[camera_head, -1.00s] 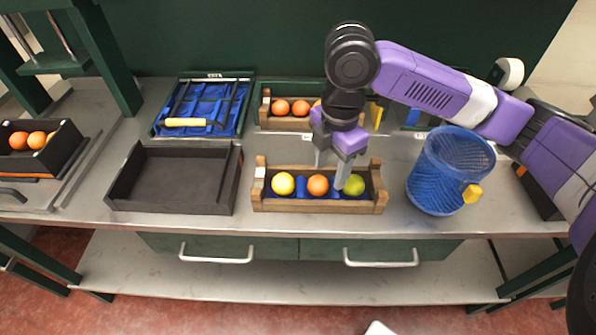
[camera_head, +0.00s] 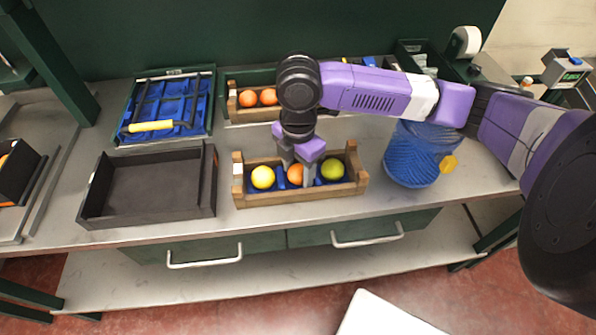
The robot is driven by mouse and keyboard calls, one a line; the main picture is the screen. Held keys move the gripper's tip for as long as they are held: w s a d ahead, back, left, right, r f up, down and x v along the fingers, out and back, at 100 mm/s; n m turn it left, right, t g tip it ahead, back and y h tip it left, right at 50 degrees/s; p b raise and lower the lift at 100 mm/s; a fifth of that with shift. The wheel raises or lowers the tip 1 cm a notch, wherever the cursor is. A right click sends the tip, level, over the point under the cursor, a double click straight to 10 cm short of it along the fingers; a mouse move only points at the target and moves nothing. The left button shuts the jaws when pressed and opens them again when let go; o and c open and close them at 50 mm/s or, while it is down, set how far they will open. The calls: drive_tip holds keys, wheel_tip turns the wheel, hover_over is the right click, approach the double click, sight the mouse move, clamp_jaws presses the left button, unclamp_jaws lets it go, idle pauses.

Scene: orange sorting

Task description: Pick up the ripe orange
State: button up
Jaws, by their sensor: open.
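A wooden crate (camera_head: 300,195) with a blue lining stands near the front of the counter. In it lie a yellow fruit (camera_head: 262,177) at the left, an orange fruit (camera_head: 295,174) in the middle and a yellow-green fruit (camera_head: 332,168) at the right. My gripper (camera_head: 298,176) points down over the middle of the crate, open, with its fingers at the orange fruit. One finger partly covers that fruit's right side. I cannot tell whether the fingers touch it.
A dark empty tray (camera_head: 150,187) is left of the crate, and a blue mesh basket (camera_head: 412,160) is to its right. Behind are a blue-lined tool tray (camera_head: 205,112) and another crate with oranges (camera_head: 248,98). My arm reaches in from the right.

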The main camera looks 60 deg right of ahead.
drive_tip(key=c, duration=1)
